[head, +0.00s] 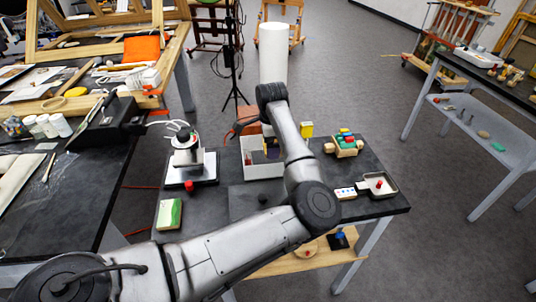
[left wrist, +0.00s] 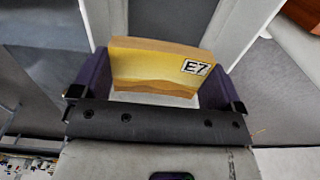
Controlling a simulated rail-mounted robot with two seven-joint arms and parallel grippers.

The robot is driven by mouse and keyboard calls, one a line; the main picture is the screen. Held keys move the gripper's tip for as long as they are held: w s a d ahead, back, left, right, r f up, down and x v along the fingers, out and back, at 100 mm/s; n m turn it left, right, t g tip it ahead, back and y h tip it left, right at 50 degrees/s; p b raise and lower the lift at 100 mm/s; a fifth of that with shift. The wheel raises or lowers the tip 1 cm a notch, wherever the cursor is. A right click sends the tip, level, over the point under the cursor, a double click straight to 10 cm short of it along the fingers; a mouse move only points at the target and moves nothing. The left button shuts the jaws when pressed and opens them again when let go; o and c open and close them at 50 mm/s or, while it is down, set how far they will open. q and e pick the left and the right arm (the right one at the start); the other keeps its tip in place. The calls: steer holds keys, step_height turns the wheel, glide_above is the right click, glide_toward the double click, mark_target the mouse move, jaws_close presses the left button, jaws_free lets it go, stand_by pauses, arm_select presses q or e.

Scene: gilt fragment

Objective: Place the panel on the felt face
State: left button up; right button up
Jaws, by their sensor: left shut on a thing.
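A yellow panel (left wrist: 155,68) with a black-and-white "E7" label shows in the left wrist view. My left gripper (left wrist: 158,82) is shut on it, with a purple finger at each side. In the head view the left gripper (head: 272,148) is partly hidden behind my arm, at the white open box (head: 256,170) on the dark table. Pale walls flank the panel in the wrist view; I cannot tell how deep it sits. A darker flat patch (head: 246,203) lies in front of the box; I cannot tell whether it is the felt face. My right gripper is not in view.
A white-based device with a red knob (head: 189,185) stands left of the box, and a green panel (head: 168,214) lies at front left. A block holder (head: 346,148), a dotted strip (head: 345,193) and a shallow tray (head: 389,190) are at right. A yellow block (head: 307,129) stands behind.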

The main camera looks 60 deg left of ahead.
arm_select(q)
steer(key=shift+s+a+f, duration=0.25)
steer(key=shift+a+f, duration=0.15)
steer(key=shift+a, duration=0.1)
steer(key=shift+f+b, duration=0.6)
steer(key=shift+f, duration=1.4)
steer(key=shift+f+b, duration=0.25)
steer(key=shift+b, duration=0.05)
steer(key=o, duration=0.6)
steer(key=shift+r, duration=0.1)
steer(key=shift+r, duration=0.1)
